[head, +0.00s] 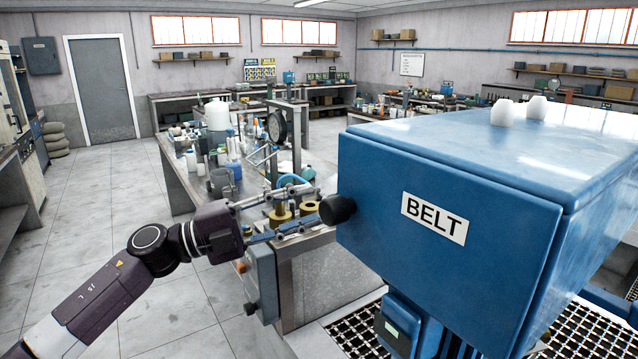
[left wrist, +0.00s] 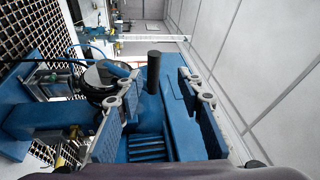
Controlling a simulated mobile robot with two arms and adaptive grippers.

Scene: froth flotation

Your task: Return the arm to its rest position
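My left gripper (head: 316,209) reaches in from the left in the head view. Its two fingers are spread apart and nothing is held between them. A black round knob (head: 339,209) sticks out of the blue housing labelled BELT (head: 390,240), just beyond the fingertips. In the left wrist view the open gripper (left wrist: 160,88) shows a finger on each side, and the black knob (left wrist: 153,66) stands in the gap, touching neither finger. My right gripper is in neither view.
A bench (head: 180,188) crowded with bottles and tools stands behind the gripper. A grey box (head: 262,283) hangs on the near bench end, below the gripper. Two white pieces (head: 503,112) sit on the housing. Dark grating (head: 360,328) lies below it. The floor (head: 90,235) at left is clear.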

